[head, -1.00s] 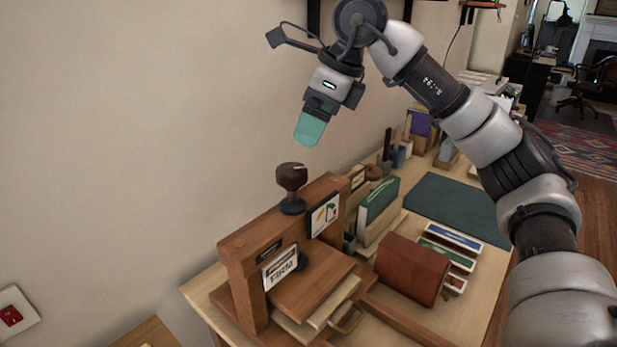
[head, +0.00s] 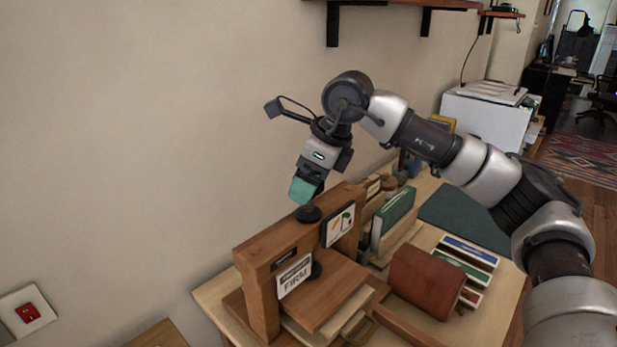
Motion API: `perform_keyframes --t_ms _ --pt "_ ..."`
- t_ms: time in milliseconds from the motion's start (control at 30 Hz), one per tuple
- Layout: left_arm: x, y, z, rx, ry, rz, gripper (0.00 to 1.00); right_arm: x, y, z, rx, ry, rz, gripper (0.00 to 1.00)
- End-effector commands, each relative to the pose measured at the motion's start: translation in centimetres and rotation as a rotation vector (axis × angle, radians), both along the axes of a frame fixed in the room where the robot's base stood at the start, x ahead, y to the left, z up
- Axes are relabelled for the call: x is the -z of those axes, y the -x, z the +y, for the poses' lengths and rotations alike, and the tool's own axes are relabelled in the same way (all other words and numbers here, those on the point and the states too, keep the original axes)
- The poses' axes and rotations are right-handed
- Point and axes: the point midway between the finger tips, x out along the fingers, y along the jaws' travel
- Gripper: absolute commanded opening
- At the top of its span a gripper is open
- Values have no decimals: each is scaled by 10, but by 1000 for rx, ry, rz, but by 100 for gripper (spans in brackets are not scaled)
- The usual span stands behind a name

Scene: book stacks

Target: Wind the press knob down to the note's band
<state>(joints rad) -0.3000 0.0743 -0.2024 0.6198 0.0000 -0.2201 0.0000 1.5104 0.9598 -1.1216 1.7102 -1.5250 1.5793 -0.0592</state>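The wooden book press (head: 262,253) stands on the desk near the wall. Its dark screw collar (head: 308,215) shows on top of the crossbeam. My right gripper (head: 302,191) points down right at the knob's place above this collar. Its teal finger pad covers the knob, so I cannot tell whether the fingers touch it or are closed around it. A white note reading FIRM (head: 294,278) is on the front of the beam. A picture card (head: 338,226) stands at the beam's right. The wooden platen (head: 325,293) is below the beam. My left gripper is out of view.
A brown leather-like book (head: 420,282) lies right of the press. Upright green books (head: 394,218) stand behind it, and several flat books (head: 466,252) lie farther right. A dark green mat (head: 455,218) covers the back of the desk. A wall shelf (head: 400,3) hangs above.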

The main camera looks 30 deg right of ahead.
Motion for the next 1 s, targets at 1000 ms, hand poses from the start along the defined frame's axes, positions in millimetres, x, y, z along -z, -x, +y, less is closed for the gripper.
perform_keyframes --t_ms 1000 --pt "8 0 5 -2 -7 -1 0 -1 -1 0 211 -1 -2 37"
